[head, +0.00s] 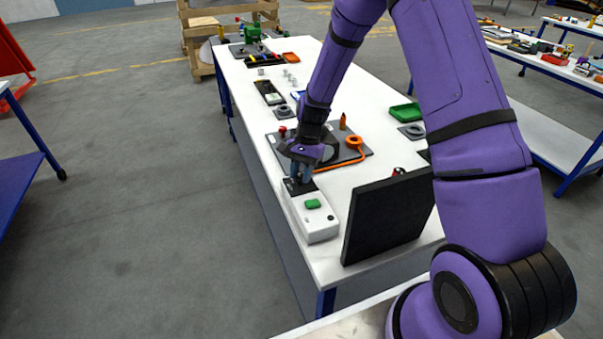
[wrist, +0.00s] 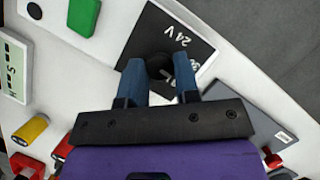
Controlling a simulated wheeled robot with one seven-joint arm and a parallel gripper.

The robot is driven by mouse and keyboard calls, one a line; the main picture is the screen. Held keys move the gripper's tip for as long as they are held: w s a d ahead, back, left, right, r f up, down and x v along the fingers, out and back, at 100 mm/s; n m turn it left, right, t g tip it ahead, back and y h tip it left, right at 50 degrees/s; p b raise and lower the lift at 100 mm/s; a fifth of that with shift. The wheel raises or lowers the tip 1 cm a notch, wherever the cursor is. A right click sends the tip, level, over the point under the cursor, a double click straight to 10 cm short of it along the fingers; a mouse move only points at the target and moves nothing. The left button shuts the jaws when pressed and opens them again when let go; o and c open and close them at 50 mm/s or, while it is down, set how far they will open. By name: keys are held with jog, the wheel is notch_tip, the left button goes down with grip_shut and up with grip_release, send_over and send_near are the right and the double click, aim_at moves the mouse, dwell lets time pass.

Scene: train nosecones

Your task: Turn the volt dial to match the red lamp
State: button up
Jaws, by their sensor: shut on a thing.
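The volt dial (wrist: 160,66) is a dark round knob on a black plate (wrist: 150,28) marked "24 V" in white; another marking is partly hidden by a finger. The plate (head: 292,189) lies on the white box (head: 318,225), which has a green block (head: 313,204) and a small dark round spot. My gripper (head: 301,174) points down over the plate. In the wrist view its blue fingers (wrist: 158,62) are shut on the knob, one on each side. The knob's pointer cannot be made out. I cannot tell which red part is the lamp, or whether one is lit.
A black upright panel (head: 388,218) stands right of the box. Behind my gripper is a dark mat with an orange ring-ended piece (head: 353,143). A green tray (head: 406,113) stands farther right. The floor left of the white table is clear.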

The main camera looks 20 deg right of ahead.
jog(key=n+h, duration=0.1)
jog(key=n, duration=0.2)
jog(key=n+g+h, duration=0.1)
jog(key=n, duration=0.2)
jog(key=shift+w+a, duration=0.1)
jog(key=shift+a, duration=0.05)
jog(key=shift+n, duration=0.3)
jog(key=o, duration=0.9)
jog(key=v, duration=1)
jog(key=shift+w+r, duration=0.3)
jog(key=shift+r, duration=0.05)
